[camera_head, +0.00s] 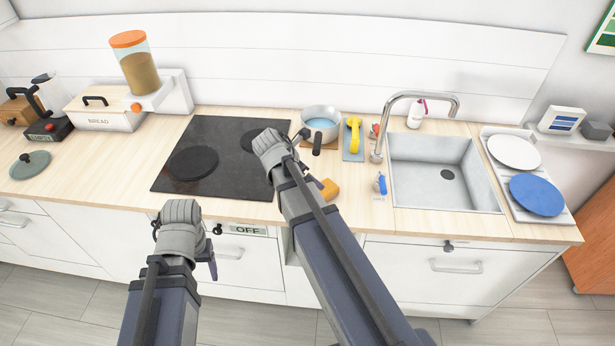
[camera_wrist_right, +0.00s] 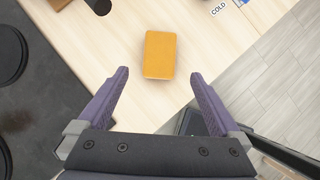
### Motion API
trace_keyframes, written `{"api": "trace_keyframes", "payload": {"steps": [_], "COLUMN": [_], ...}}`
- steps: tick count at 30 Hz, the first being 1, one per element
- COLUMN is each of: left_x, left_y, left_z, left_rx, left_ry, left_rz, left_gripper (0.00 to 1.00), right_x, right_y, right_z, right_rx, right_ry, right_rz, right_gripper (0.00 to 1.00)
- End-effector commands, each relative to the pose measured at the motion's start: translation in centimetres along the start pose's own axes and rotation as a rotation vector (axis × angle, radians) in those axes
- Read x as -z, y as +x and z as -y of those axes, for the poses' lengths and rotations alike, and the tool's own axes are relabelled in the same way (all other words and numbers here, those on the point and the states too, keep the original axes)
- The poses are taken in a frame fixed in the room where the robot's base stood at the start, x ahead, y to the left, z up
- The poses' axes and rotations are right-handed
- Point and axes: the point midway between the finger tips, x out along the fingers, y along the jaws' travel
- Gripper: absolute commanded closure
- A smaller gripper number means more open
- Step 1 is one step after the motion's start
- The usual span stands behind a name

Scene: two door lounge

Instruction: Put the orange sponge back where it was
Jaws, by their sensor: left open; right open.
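The orange sponge (camera_head: 330,189) lies on the wooden counter between the black cooktop and the sink, near the front edge. In the right wrist view the sponge (camera_wrist_right: 160,55) sits just beyond and between the fingertips of my right gripper (camera_wrist_right: 160,75). That gripper is open and empty, pointing down toward the counter. In the head view my right forearm hides most of it. My left gripper (camera_head: 212,258) hangs in front of the lower cabinets, below the counter edge, and is largely hidden by its wrist.
The black cooktop (camera_head: 217,150) lies left of the sponge. A pot (camera_head: 320,122), a yellow item (camera_head: 354,135) on a blue mat and a faucet (camera_head: 380,140) stand behind. A blue tag-like item (camera_head: 381,184) and the sink (camera_head: 440,190) are to the right. Plates (camera_head: 536,194) stand farther right.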

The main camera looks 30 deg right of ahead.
Motion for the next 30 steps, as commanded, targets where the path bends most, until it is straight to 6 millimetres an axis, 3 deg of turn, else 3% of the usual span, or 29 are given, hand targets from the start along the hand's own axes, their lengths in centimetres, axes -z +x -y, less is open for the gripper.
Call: {"api": "trace_keyframes", "payload": {"steps": [5, 8, 14, 21, 25, 30], "left_x": [0.0, 0.0, 0.0, 0.0, 0.0, 0.0], "left_y": [0.0, 0.0, 0.0, 0.0, 0.0, 0.0], "left_z": [0.0, 0.0, 0.0, 0.0, 0.0, 0.0], "left_rx": [0.000, 0.000, 0.000, 0.000, 0.000, 0.000], "left_ry": [0.000, 0.000, 0.000, 0.000, 0.000, 0.000], "left_rz": [0.000, 0.000, 0.000, 0.000, 0.000, 0.000], "left_gripper": [0.34, 0.34, 0.34, 0.34, 0.34, 0.34], "right_x": [0.3, 1.9, 9.6, 18.6, 21.9, 24.1], "right_y": [-0.1, -0.8, -4.1, -8.4, -10.2, -11.5], "right_z": [0.0, 0.3, 2.0, 5.5, 7.4, 8.8], "right_rx": [-0.001, -0.006, 0.020, 0.180, 0.278, 0.361], "right_ry": [0.012, 0.090, 0.498, 1.029, 1.234, 1.386], "right_rz": [-0.004, -0.030, -0.168, -0.313, -0.342, -0.349], "right_gripper": [0.00, 0.00, 0.00, 0.00, 0.00, 0.00]}}
